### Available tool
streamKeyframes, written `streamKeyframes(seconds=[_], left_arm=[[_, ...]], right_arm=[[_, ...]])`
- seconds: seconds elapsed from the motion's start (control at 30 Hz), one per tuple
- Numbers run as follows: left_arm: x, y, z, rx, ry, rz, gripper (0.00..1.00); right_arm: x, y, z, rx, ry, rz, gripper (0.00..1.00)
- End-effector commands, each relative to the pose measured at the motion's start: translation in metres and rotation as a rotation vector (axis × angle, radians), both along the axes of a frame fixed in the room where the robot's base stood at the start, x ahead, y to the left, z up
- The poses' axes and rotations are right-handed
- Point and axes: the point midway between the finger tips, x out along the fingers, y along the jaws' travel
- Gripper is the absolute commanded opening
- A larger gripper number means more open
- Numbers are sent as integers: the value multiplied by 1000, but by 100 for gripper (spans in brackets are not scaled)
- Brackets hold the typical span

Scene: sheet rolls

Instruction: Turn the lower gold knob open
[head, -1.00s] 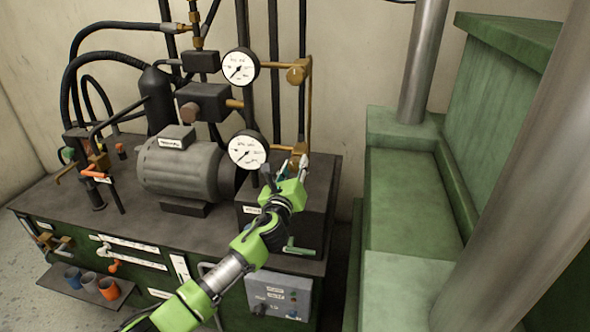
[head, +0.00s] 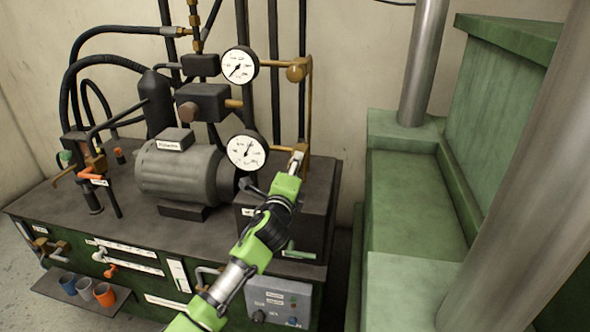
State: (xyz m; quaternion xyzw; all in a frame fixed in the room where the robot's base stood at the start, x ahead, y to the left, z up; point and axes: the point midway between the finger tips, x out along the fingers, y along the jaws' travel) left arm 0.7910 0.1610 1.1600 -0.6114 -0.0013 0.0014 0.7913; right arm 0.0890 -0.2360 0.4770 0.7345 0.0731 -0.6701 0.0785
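The lower gold knob (head: 299,149) is on the brass pipe just right of the lower gauge (head: 246,150); my gripper partly hides it. The lower gauge's needle points up and to the right. My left gripper (head: 295,162) is at the knob, its fingertips over the knob's front and lower side. The fingers overlap in this view, so I cannot see whether they are closed on the knob. My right gripper is not in view.
An upper gold knob (head: 296,71) sits beside the upper gauge (head: 239,64). A grey motor (head: 180,172) stands left of my arm on the dark bench top (head: 110,190). A green machine (head: 415,200) and a metal column (head: 525,170) are at the right.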

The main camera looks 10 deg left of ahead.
Motion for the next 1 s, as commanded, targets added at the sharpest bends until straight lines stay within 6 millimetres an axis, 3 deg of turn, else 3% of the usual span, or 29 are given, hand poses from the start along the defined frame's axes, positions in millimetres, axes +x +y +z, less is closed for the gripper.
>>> streamKeyframes(seconds=[0.3,0.83,0.87,0.9,1.0], left_arm=[[0,-1,-2,-119,3,0,7],[0,-1,-2,-142,3,0,7],[0,-1,-2,-142,3,0,31],[0,-1,-2,-142,3,0,41],[0,0,-2,-141,3,0,46]], right_arm=[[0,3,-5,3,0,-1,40],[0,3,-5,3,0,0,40],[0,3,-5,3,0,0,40],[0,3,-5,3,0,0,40],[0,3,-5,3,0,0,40]])
